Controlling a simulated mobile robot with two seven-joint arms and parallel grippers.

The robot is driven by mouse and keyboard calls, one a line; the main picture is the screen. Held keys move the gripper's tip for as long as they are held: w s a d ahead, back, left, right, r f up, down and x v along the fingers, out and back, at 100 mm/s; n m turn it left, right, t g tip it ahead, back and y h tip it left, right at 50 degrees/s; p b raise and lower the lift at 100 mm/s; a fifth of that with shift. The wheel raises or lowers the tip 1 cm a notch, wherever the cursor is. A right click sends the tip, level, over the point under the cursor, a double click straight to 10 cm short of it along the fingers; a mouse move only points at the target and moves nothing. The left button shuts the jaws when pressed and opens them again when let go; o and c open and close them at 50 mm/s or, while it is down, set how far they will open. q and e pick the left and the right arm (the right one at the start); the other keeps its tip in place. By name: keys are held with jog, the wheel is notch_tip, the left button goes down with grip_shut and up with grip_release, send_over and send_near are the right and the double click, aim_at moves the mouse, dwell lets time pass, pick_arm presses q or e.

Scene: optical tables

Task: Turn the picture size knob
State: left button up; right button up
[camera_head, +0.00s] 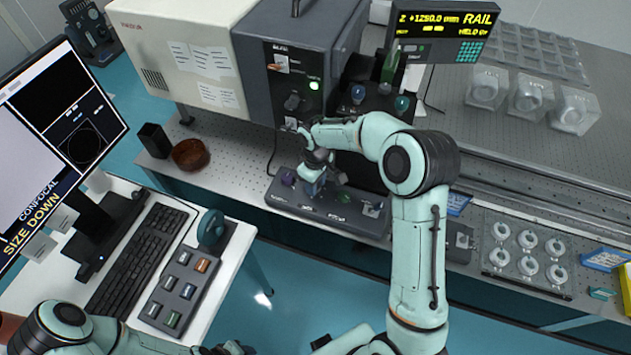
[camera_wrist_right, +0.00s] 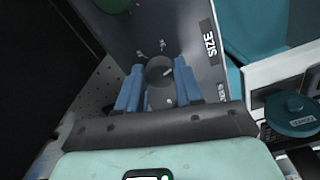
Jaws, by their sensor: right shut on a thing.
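The picture size knob (camera_wrist_right: 160,71) is a round dark grey knob with a light pointer mark, beside the word SIZE (camera_wrist_right: 210,43) on a dark panel. In the right wrist view the blue fingers of my right gripper (camera_wrist_right: 158,88) stand on both sides of it, shut on it. In the head view my right gripper (camera_head: 313,184) reaches down to the control panel (camera_head: 287,203) and hides the knob there. The monitor (camera_head: 48,150) reads CONFOCAL and SIZE DOWN. My left arm shows at the bottom left, its gripper out of view.
A purple knob (camera_head: 289,179) and a green control (camera_head: 342,197) sit close to my right gripper on the panel. The grey instrument box (camera_head: 268,60) rises behind. A keyboard (camera_head: 137,260) and a button pad (camera_head: 180,290) lie on the white desk at left.

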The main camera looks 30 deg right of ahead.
jog(key=n, duration=0.4)
jog(key=shift+w+r+n+p, duration=0.1)
jog(key=shift+r+n+p, duration=0.05)
jog(key=shift+n+p, duration=0.2)
pick_arm(q)
jog(key=shift+w+r+p, duration=0.4)
jog(key=shift+w+r, duration=0.7)
pick_arm(e)
jog(key=shift+d+n, duration=0.1)
jog(key=shift+n, duration=1.75)
jog(key=o, duration=1)
jog(key=shift+o, duration=0.2)
pick_arm(q)
jog(key=shift+w+r+p, duration=0.4)
jog(key=shift+w+r, duration=0.15)
jog(key=shift+w, duration=0.05)
pick_arm(e)
notch_tip(320, 180, up, 13)
jog(key=shift+r, duration=0.15)
